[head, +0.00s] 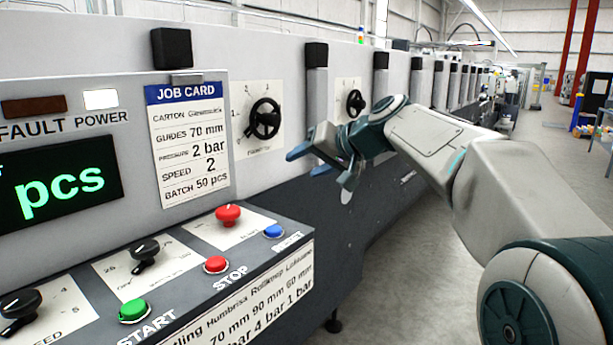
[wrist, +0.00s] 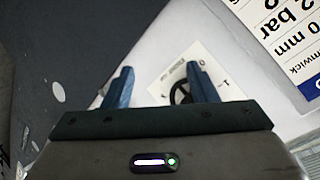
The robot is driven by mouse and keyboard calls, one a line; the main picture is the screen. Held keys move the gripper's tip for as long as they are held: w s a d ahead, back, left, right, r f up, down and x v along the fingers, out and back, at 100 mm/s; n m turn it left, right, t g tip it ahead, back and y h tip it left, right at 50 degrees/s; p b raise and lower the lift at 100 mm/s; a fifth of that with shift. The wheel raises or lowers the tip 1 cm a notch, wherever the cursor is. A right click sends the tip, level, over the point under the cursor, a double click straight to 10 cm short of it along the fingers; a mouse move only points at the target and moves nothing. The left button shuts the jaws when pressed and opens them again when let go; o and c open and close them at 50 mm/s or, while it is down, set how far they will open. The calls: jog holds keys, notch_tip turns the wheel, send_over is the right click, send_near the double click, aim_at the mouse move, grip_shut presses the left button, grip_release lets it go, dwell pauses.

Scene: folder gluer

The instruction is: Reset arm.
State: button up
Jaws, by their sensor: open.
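My gripper (head: 318,162) is at the end of my raised arm, in the middle of the head view, in front of the machine's side wall. Its two blue fingers are apart with nothing between them; they also show in the wrist view (wrist: 157,88). In the wrist view a black handwheel (wrist: 181,93) on a white dial plate lies beyond the right finger. In the head view one black handwheel (head: 264,119) is left of my gripper, and a second one (head: 355,103) is just above my wrist. I cannot tell whether the gripper touches the machine.
A control panel with a green START button (head: 133,311), a red STOP button (head: 216,265), a blue button (head: 274,231) and black knobs (head: 146,253) juts out at lower left. A job card (head: 189,142) hangs above it. Open floor (head: 411,270) lies right of the machine.

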jog(key=s+d+f+g+h+p, duration=0.1)
jog(key=s+d+f+h+p, duration=0.1)
jog(key=s+p, duration=0.4)
jog(key=s+d+f+g+h+p, duration=0.2)
jog(key=s+d+h+p, duration=0.2)
jog(key=s, duration=1)
jog(key=s+d+f+m+g+h+p, duration=0.1)
jog(key=s+d+f+g+h+p, duration=0.1)
jog(key=s+d+p, duration=0.6)
jog(key=shift+s+f+h+p, duration=0.55)
jog(key=shift+s+p, duration=0.35)
jog(key=shift+s, duration=0.25)
